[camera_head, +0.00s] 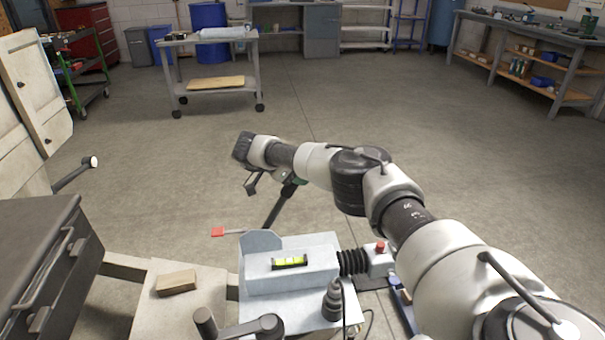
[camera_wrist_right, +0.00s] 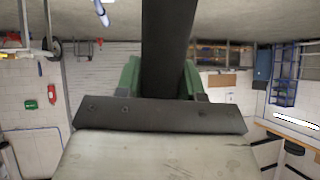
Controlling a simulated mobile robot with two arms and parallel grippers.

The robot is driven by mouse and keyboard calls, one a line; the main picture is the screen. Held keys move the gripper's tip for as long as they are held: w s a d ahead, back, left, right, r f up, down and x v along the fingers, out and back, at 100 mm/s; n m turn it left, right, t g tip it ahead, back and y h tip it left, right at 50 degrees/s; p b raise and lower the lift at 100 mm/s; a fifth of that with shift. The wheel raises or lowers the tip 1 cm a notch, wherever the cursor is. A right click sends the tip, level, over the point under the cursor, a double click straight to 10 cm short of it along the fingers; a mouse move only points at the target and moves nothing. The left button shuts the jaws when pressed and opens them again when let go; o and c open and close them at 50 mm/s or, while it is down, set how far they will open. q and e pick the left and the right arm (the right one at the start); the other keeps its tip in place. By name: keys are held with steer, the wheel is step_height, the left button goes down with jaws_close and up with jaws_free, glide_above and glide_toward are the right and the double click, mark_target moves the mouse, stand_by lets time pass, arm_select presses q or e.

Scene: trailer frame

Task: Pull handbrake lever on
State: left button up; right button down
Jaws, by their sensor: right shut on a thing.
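The handbrake lever (camera_head: 275,210) is a black bar that rises at a tilt, up and to the right, behind the pale coupling housing (camera_head: 330,262) in the head view. My right gripper (camera_head: 289,182) is at its upper part. In the right wrist view the black lever (camera_wrist_right: 166,40) runs between the green finger pads of my right gripper (camera_wrist_right: 165,80), which is shut on it. The lever's lower end is hidden behind the housing. My left gripper is not in view.
A level vial (camera_head: 289,262) sits on the housing, with a red-tipped rod (camera_head: 218,231) to its left. A wooden block (camera_head: 177,282) lies on a pale plate. A dark box (camera_head: 40,260) stands at left. The floor beyond is clear up to a cart (camera_head: 210,45).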

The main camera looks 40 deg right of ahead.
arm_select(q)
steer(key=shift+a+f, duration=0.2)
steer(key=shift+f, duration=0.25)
arm_select(e)
steer(key=shift+w+a+r, duration=0.3)
steer(key=shift+a, duration=0.1)
steer(key=c, duration=0.7)
jaws_free()
steer(key=shift+f, duration=0.1)
steer(key=shift+a+r, duration=0.2)
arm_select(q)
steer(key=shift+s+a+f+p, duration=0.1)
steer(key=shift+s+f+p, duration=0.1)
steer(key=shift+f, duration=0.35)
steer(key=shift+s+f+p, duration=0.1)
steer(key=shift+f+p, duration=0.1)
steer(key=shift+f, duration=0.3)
arm_select(e)
steer(key=v, duration=1)
steer(key=shift+a, duration=0.25)
steer(key=shift+w, duration=0.1)
